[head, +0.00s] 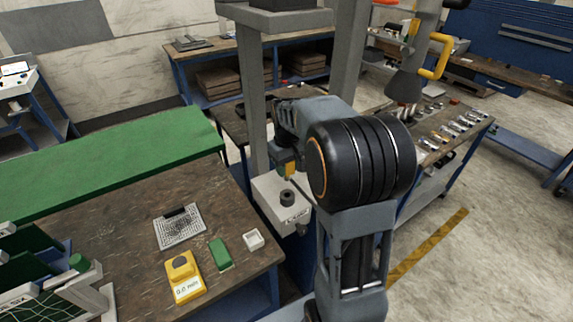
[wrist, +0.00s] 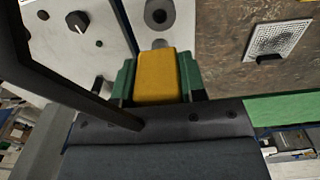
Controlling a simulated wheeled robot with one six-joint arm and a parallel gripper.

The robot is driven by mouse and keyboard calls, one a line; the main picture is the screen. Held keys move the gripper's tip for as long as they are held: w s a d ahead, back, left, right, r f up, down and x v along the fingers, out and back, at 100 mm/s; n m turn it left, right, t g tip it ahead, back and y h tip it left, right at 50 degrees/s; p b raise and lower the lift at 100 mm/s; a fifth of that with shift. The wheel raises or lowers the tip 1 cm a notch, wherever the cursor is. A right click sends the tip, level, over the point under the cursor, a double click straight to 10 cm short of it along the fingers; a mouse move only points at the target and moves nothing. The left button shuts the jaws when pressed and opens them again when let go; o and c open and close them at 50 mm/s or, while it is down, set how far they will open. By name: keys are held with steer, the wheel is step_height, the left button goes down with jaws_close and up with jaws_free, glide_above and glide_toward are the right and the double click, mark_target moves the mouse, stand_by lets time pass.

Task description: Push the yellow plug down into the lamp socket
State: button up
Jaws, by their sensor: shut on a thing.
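My gripper (wrist: 157,82) is shut on the yellow plug (wrist: 157,72), with a green finger pad on each side of it. A dark round socket with a hole (wrist: 157,13) sits on top of a light grey box, a short way beyond the plug in the wrist view. The head view shows the socket (head: 287,197) below my gripper (head: 287,172), with a visible gap between them. The plug's lower end is hard to make out in either view, and my arm hides part of the gripper in the head view.
The light grey box (head: 270,198) stands beside the grey column and carries a dark knob (wrist: 78,20). On the brown bench are a perforated plate (head: 180,230), a yellow gauge (head: 187,289), a green block (head: 220,255) and a small white tray (head: 253,241).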

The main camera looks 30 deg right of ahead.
mark_target(288, 180)
steer(key=shift+f, duration=0.15)
steer(key=shift+f+b, duration=2.15)
steer(key=shift+f, duration=0.65)
steer(key=shift+f+b, duration=1.4)
steer(key=shift+f, duration=0.65)
steer(key=o, duration=1.1)
steer(key=shift+c, duration=0.2)
step_height(288, 180, up, 14)
steer(key=shift+f+b, duration=0.1)
steer(key=shift+b, duration=0.35)
